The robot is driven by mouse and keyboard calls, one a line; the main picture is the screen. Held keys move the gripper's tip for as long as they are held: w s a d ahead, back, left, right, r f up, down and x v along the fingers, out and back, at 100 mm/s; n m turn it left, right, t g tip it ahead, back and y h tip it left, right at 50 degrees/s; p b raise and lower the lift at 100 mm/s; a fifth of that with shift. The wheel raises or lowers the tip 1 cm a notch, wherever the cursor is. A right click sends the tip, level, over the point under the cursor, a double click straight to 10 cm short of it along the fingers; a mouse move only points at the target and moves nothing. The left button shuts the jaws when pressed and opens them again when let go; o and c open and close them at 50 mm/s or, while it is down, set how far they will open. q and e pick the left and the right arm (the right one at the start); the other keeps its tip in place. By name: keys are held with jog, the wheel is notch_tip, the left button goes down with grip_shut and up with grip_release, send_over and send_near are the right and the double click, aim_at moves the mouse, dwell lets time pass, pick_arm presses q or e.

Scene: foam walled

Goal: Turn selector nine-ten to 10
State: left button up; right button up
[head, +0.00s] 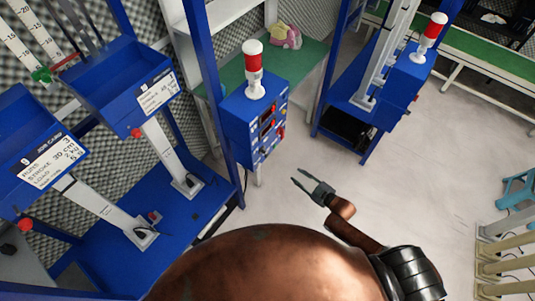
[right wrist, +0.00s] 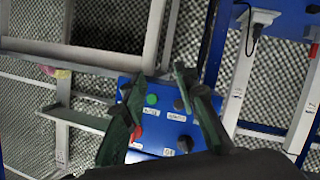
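A blue control box (head: 236,128) with a red-and-white lamp (head: 253,70) on top stands at the centre; its front panel faces right. In the right wrist view the panel (right wrist: 164,122) carries a green button (right wrist: 151,99), a red button (right wrist: 136,132) and black knobs, one at the upper right (right wrist: 179,104) and one at the lower right (right wrist: 185,143). The labels are too small to read, so I cannot tell which knob is selector nine-ten or its setting. My right gripper (head: 296,177) is open and empty, apart from the panel, to its lower right. My left gripper is out of view.
Blue job-card stations (head: 120,82) with white actuators stand at the left. Another blue post and box with a red lamp (head: 431,38) stands at the upper right. A green surface (head: 310,52) lies behind the control box.

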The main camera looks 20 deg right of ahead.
aim_at(267, 153)
jog(key=w+a+r+n+t+y, duration=0.15)
jog(key=a+r, duration=0.25)
jog(key=r, duration=0.4)
jog(key=a+r+n+g+y, duration=0.1)
jog(key=a+r+n+y, duration=0.2)
jog(key=r, duration=0.4)
jog(key=shift+m+t, duration=0.25)
jog(key=shift+m, duration=0.2)
jog(key=w+a, duration=0.4)
jog(key=a, duration=0.1)
jog(key=shift+w+r, duration=0.1)
jog(key=shift+r, duration=0.1)
jog(key=shift+w+a, duration=0.5)
jog(key=shift+w, duration=0.15)
jog(key=shift+c, duration=0.2)
jog(key=c, duration=0.5)
grip_shut()
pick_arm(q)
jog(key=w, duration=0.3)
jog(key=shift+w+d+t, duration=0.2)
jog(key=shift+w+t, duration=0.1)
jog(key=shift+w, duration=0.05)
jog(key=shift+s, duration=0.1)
